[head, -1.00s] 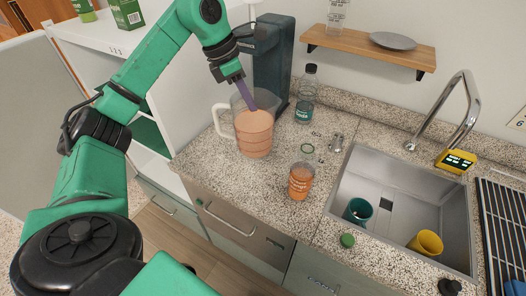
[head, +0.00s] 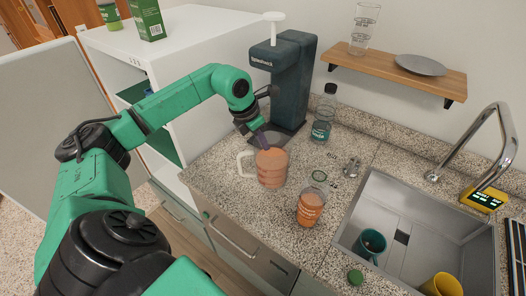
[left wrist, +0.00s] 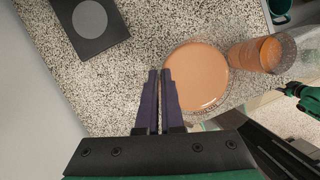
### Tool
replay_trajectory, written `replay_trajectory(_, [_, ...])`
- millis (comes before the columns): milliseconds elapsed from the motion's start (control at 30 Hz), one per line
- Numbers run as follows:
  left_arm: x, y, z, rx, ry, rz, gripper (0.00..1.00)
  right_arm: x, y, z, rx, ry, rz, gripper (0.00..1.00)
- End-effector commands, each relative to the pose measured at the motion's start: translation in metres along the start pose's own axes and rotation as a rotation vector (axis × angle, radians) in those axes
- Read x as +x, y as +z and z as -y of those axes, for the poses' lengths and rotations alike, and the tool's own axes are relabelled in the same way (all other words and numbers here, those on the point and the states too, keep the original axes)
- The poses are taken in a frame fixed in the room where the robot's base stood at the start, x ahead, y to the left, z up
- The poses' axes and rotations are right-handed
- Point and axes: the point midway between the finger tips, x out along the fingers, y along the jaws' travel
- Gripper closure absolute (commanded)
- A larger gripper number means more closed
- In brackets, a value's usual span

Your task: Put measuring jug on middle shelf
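The measuring jug (head: 271,172) is a clear jug with a pale handle and peach-orange contents. It looks upright on the granite counter beside the dark machine. My left gripper (head: 264,141) reaches down to its rim. In the left wrist view the two purple fingers of the left gripper (left wrist: 159,75) are nearly together at the left edge of the jug (left wrist: 199,78), with a thin gap; they look shut on its wall. The white shelf cabinet (head: 190,70) stands left of the counter, its openings partly hidden by my left arm.
An orange-filled glass (head: 309,210) stands close right of the jug, and a bottle (head: 323,115) behind. The dark machine (head: 283,85) stands between jug and wall. The sink (head: 400,215) is at the right. A green carton (head: 150,20) stands on the cabinet top.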

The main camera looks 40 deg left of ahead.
Motion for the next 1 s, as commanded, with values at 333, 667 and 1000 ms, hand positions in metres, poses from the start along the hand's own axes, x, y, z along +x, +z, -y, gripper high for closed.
replay_trajectory(333, [0.039,-0.014,-0.002,-0.001,0.0,0.005,1.0,-0.012,-0.002,-0.001,0.001,0.001,-0.001,0.51])
replay_trajectory(667, [0.04,-0.015,-0.002,0.0,0.0,0.001,0.65,-0.011,-0.003,-0.002,0.001,0.003,-0.003,0.51])
replay_trajectory(1000, [0.026,-0.015,-0.003,0.001,0.004,0.004,0.65,-0.004,-0.002,-0.004,0.0,0.005,-0.003,0.51])
